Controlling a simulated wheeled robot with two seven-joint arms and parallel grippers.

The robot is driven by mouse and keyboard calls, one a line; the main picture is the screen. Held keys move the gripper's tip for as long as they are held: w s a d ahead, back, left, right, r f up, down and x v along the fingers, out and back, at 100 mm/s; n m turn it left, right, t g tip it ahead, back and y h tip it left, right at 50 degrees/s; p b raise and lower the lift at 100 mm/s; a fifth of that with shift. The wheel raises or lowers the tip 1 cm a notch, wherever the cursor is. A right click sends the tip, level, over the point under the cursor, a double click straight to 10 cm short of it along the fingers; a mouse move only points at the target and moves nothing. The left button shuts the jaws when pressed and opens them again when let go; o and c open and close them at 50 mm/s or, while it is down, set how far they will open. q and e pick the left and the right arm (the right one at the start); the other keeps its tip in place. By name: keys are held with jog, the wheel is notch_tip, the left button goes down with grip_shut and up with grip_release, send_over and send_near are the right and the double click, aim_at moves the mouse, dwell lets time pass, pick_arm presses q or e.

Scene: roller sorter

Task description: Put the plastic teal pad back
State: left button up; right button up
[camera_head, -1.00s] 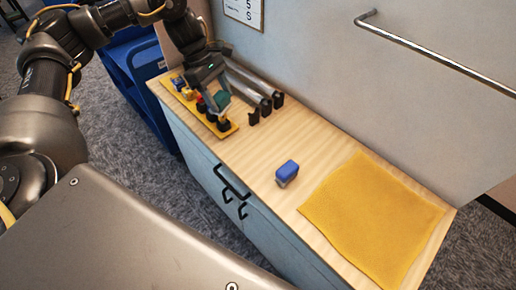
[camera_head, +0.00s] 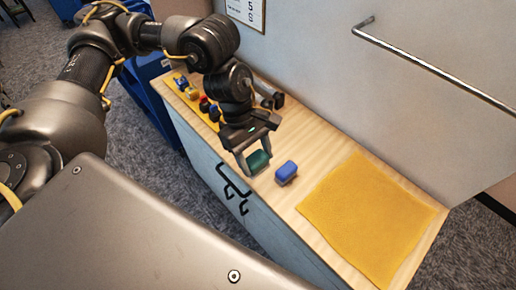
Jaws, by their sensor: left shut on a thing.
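My left gripper (camera_head: 255,163) reaches over the wooden counter and is shut on the teal pad (camera_head: 260,161). The pad is between the fingers, just left of a blue block (camera_head: 286,172) that stands on the counter. I cannot tell whether the pad touches the counter. My right gripper is not in view.
A yellow rack (camera_head: 205,108) with several coloured pieces lies at the counter's far left, partly hidden by my left arm. A yellow cloth (camera_head: 368,218) covers the right end. A metal rail (camera_head: 430,68) is on the wall. Black handles (camera_head: 233,185) stick out from the cabinet front.

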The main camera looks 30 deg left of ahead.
pick_arm(q)
jog(key=w+a+f+p, duration=0.1)
jog(key=w+f+p, duration=0.1)
jog(key=w+f, duration=0.1)
jog(key=w+a+f+p, duration=0.1)
jog(key=w+a+f, duration=0.1)
jog(key=w, duration=0.2)
jog(key=w+a+f+p, duration=0.2)
jog(key=w+f, duration=0.1)
jog(key=w, duration=0.1)
jog(key=shift+w+a+f+p, duration=0.15)
jog(key=shift+a+f+p, duration=0.1)
jog(key=shift+f+p, duration=0.05)
jog(key=shift+w+a+f, duration=0.15)
jog(key=shift+w+f, duration=0.05)
jog(key=shift+f, duration=0.2)
notch_tip(320, 180, down, 3)
jog(key=shift+w+r+p, duration=0.1)
jog(key=shift+p, duration=0.55)
jog(key=shift+f, duration=0.25)
